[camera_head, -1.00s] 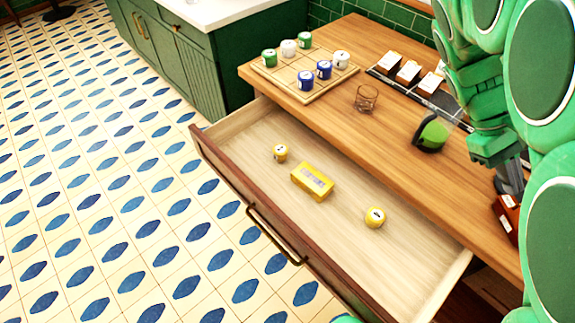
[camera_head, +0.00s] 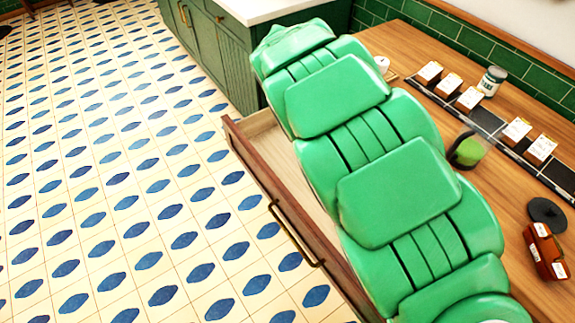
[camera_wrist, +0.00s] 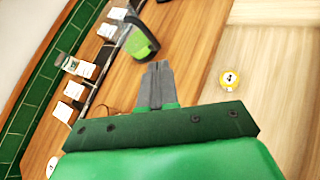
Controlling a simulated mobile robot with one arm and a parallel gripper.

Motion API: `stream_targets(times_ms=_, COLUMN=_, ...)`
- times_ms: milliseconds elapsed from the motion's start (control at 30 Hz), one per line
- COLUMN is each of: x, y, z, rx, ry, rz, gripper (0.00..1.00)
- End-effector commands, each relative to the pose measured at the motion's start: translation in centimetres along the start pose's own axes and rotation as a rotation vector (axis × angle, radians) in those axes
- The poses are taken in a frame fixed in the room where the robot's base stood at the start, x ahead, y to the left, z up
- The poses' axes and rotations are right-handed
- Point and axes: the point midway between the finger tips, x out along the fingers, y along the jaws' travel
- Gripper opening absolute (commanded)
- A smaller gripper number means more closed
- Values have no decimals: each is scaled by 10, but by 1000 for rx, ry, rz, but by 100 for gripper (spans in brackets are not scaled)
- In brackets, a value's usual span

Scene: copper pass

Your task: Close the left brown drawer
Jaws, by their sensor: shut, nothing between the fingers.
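The brown drawer (camera_head: 277,187) stands pulled open below the wooden counter in the head view, with a long dark handle (camera_head: 296,236) on its front. My green arm covers most of its inside. In the wrist view the pale drawer floor (camera_wrist: 270,90) shows at the right, with a yellow-and-white round item (camera_wrist: 229,79) in it. My gripper (camera_wrist: 158,68) is shut and empty in the wrist view, pointing over the counter edge beside the drawer. In the head view my gripper is hidden behind the arm.
The wooden counter (camera_head: 510,88) holds small labelled boxes on a dark strip (camera_head: 487,122), a jar (camera_head: 492,80), a green-and-black item (camera_head: 467,150) and a red-brown item (camera_head: 545,250). A green cabinet (camera_head: 215,50) stands behind. The tiled floor at the left is clear.

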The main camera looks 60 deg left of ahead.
Motion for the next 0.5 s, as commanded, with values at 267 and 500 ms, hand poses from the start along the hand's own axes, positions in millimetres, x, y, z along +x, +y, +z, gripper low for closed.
stream_targets(times_ms=267, x=-85, y=-15, z=-89, rx=-153, ry=-3, rz=201, gripper=0)
stream_targets(times_ms=500, x=-159, y=-52, z=-161, rx=-279, ry=0, rz=370, gripper=0)
